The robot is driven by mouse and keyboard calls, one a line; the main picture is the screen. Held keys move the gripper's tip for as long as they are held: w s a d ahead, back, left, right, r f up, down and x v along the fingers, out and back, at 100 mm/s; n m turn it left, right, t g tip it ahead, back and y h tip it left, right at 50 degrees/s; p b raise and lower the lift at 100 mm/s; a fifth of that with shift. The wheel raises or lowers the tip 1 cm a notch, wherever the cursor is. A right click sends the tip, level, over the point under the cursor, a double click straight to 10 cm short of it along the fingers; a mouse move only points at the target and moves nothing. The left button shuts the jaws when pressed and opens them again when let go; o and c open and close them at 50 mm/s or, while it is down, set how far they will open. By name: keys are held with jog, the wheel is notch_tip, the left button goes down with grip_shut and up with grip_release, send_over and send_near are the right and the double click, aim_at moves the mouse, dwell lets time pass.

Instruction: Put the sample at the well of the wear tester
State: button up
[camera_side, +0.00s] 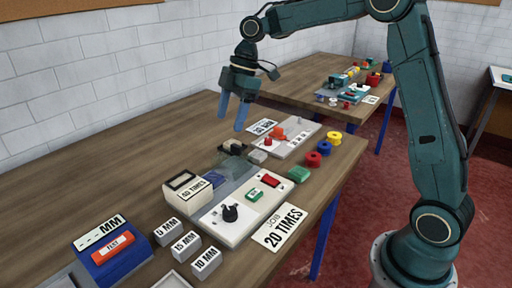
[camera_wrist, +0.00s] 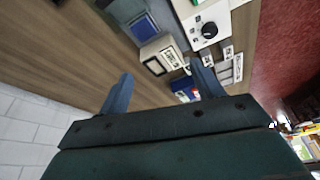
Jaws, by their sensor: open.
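The wear tester (camera_side: 228,222) stands on the wooden bench in the side view, a pale unit with a black dial, a green button, a red switch and a box reading "40 TIMES". It also shows in the wrist view (camera_wrist: 210,22). A see-through grey cover (camera_side: 232,166) and a blue-grey bed lie behind its panel; I cannot clearly make out the well. I cannot tell which piece is the sample; a green block (camera_side: 299,174) lies at the tester's right end. My gripper (camera_side: 234,112) is open and empty, above the bench beyond the tester; its fingers frame the wrist view (camera_wrist: 163,86).
Blocks marked in MM (camera_side: 186,244) and a blue display box (camera_side: 112,246) stand at the front left. Red, blue and yellow spools (camera_side: 323,148) line the right edge. Bare bench (camera_side: 95,185) lies along the wall.

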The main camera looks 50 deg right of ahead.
jog(key=s+a+r+m+t+h, duration=0.1)
jog(key=s+r+m+t, duration=0.3)
jog(key=s, duration=0.7)
jog(key=s+r+m+g+h, duration=0.1)
jog(key=s+r+m, duration=0.2)
jog(key=s+m, duration=0.55)
jog(key=s+d+f+m+t+h, duration=0.1)
jog(key=s+f+m, duration=0.1)
jog(key=s, duration=0.8)
jog(key=shift+s+d+f+h, duration=0.3)
jog(key=shift+s+d+f, duration=0.1)
jog(key=shift+f, duration=0.5)
